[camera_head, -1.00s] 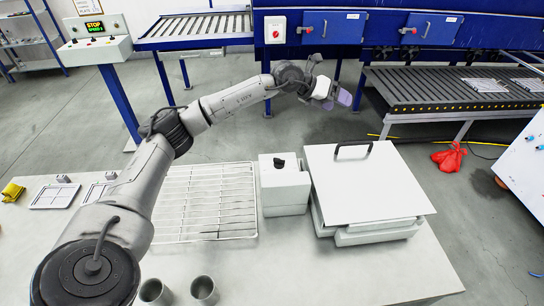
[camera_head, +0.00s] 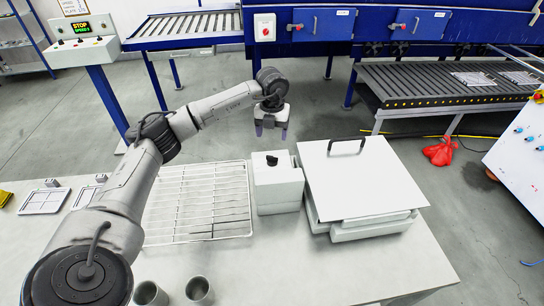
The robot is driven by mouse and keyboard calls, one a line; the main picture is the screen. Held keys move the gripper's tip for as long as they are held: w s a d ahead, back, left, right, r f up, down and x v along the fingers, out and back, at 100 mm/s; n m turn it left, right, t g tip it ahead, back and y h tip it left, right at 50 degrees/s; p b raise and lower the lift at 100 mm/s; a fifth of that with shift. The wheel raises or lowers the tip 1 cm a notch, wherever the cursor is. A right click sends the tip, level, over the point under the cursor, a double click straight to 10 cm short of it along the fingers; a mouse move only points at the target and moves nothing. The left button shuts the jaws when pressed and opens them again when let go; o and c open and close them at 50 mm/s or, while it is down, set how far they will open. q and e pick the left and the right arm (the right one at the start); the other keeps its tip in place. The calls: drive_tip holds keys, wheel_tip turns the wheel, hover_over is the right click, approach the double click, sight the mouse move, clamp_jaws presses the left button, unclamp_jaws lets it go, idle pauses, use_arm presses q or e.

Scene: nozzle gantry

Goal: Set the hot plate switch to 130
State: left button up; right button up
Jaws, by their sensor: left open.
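The switch box (camera_head: 277,190) is a white block on the table with a black knob (camera_head: 272,159) on its top. The hot plate (camera_head: 362,180) stands just right of it, with a flat white top and a dark handle at its back edge. My left gripper (camera_head: 271,132) is open and empty, fingers pointing down, above and slightly behind the knob and apart from it. Any scale or numbers around the knob are too small to read. My right gripper is not in view.
A wire rack (camera_head: 199,203) lies left of the box. Two grey cups (camera_head: 199,290) stand at the table's front. Small trays (camera_head: 44,201) lie at the left. The table (camera_head: 300,262) is clear in front of the box. A roller conveyor (camera_head: 440,85) is behind.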

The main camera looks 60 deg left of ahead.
sight(272, 157)
use_arm(q)
wheel_tip(272, 157, down, 9)
drive_tip(key=shift+r+b, duration=0.15)
drive_tip(key=shift+b, duration=0.5)
drive_tip(key=shift+f, duration=0.8)
drive_tip(key=c, duration=0.9)
drive_tip(key=shift+r, duration=0.1)
